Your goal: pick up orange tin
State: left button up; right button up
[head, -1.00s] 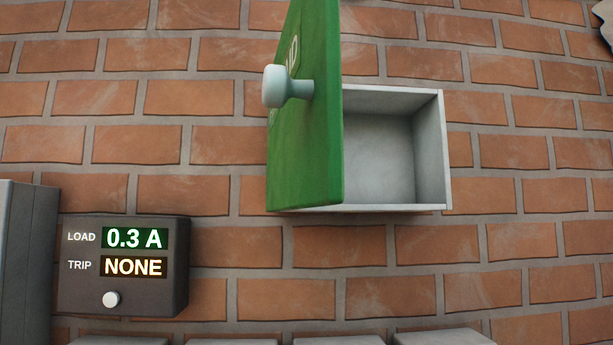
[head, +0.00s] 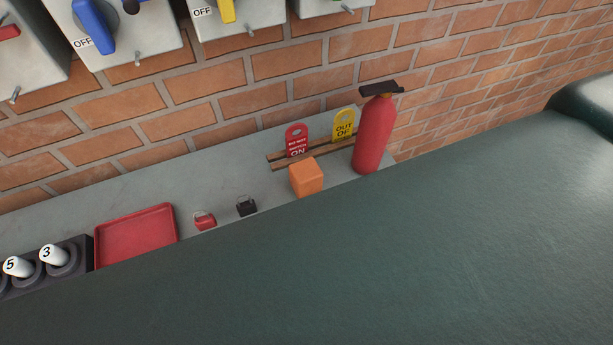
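An orange tin (head: 307,178), shaped like a small box, stands on the grey shelf in the head view. It is just in front of a wooden rack and to the left of a red fire extinguisher. Its lower front is close to the edge of a large dark green surface in the foreground. Neither of my grippers shows in the head view.
The grey shelf (head: 220,175) runs along a brick wall. A red tray (head: 136,236), a red padlock (head: 204,220), a black padlock (head: 246,206), red tag (head: 297,141), yellow tag (head: 344,125) and fire extinguisher (head: 374,135) stand on it. Switch boxes (head: 128,50) hang above.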

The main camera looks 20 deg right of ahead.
aim_at(305, 176)
jog(key=l+u, duration=0.15)
jog(key=l, duration=0.35)
jog(key=k+l+u, duration=0.1)
jog(key=l, duration=0.4)
jog(key=k+l+u, duration=0.15)
jog(key=l, duration=0.3)
jog(key=l+u, duration=0.15)
jog(key=l, duration=0.35)
jog(key=k+l+u, duration=0.1)
jog(key=l, duration=0.35)
jog(key=k, duration=0.05)
